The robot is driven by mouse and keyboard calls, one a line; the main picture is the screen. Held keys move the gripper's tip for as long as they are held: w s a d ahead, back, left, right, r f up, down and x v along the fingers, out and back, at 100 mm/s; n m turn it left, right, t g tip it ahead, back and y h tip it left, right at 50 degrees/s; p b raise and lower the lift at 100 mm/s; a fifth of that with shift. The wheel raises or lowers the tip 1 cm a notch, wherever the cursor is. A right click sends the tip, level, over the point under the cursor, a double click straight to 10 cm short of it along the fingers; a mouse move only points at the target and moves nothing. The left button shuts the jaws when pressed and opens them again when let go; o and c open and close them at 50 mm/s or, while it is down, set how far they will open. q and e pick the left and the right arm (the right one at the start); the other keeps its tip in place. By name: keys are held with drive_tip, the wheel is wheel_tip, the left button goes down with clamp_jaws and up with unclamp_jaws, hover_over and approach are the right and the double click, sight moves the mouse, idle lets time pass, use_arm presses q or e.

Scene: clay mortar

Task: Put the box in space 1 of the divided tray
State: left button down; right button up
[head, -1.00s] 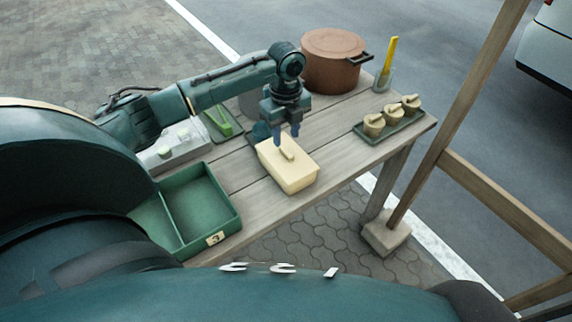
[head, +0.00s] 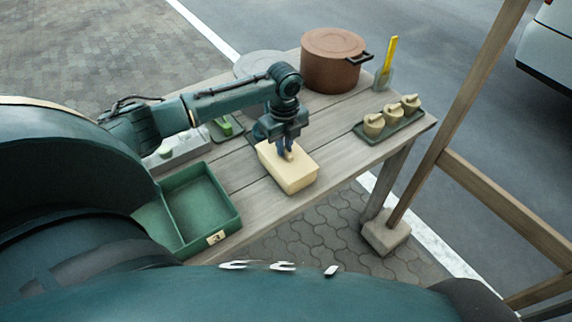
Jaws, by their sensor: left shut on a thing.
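The box (head: 290,177) is cream-coloured with a raised handle on its lid and sits on the wooden table. My left gripper (head: 286,152) points down over the box and is shut on its handle. The fingers partly hide the handle. The green divided tray (head: 237,226) lies on the table to the left of the box, with a divider and a number label on its front wall. My own body hides its left part, and I cannot make out a space marked 1. My right gripper is not in view.
A brown lidded pot (head: 332,62) stands at the back of the table. A yellow-handled tool in a holder (head: 383,80) is beside it. A green tray (head: 392,126) with three small pots is at the right. Bare table (head: 335,140) lies between box and small pots.

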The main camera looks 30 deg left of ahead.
use_arm(q)
drive_tip(key=shift+r, duration=0.2)
idle(0.4)
wheel_tip(320, 180, up, 28)
drive_tip(key=p, duration=0.2)
drive_tip(key=shift+f, duration=0.15)
